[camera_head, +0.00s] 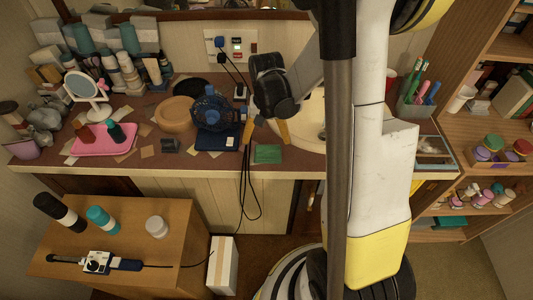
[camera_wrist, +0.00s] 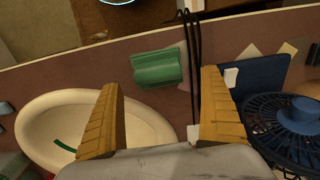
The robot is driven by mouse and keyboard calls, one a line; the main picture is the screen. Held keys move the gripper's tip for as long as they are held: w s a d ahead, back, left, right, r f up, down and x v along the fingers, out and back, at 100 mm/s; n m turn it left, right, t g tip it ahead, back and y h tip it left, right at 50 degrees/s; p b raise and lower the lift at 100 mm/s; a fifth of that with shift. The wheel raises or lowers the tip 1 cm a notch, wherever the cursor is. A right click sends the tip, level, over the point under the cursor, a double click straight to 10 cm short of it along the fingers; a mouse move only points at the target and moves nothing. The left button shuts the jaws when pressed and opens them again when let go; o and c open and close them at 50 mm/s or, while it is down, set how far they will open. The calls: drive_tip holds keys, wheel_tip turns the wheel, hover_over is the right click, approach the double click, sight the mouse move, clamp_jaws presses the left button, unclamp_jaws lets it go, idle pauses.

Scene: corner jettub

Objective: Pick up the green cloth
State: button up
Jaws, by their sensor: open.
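The green cloth (camera_head: 268,153) lies as a small folded block near the front edge of the brown countertop (camera_head: 310,160). In the wrist view, the green cloth (camera_wrist: 158,67) shows ahead of the gap between my two yellow fingers, with a raised fold. My gripper (camera_head: 266,131) is open and empty, pointing down just behind the cloth in the head view. In the wrist view, my gripper (camera_wrist: 162,84) has its fingers spread wider than the cloth, and no contact shows.
A blue fan (camera_head: 210,113) stands left of my gripper. An oval sink (camera_wrist: 40,130) lies on the other side, partly hidden by my arm in the head view. Black cables (camera_head: 247,185) hang over the counter edge beside the cloth. A wooden side table (camera_head: 180,220) stands at front left.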

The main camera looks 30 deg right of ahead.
sight(268, 146)
drive_tip(key=f+b, duration=0.1)
drive_tip(key=f, duration=0.2)
drive_tip(key=f+b, duration=0.1)
drive_tip(key=f, duration=0.1)
drive_tip(key=shift+d+b, duration=0.25)
drive_tip(key=shift+b, duration=0.1)
drive_tip(key=shift+c, duration=0.3)
drive_tip(key=c, duration=1.2)
drive_tip(key=shift+o, duration=0.2)
drive_tip(key=shift+r, duration=0.15)
wheel_tip(268, 146, up, 4)
drive_tip(key=p, duration=0.2)
drive_tip(key=shift+r+p, duration=0.1)
drive_tip(key=shift+p, duration=0.2)
drive_tip(key=d+r+p, duration=0.2)
drive_tip(key=d+r, duration=0.1)
drive_tip(key=d, duration=0.2)
drive_tip(key=s+d+r+p, duration=0.1)
drive_tip(key=d+r, duration=0.2)
drive_tip(key=d, duration=0.3)
drive_tip(key=shift+s+d+r+p, duration=0.3)
drive_tip(key=shift+p, duration=0.05)
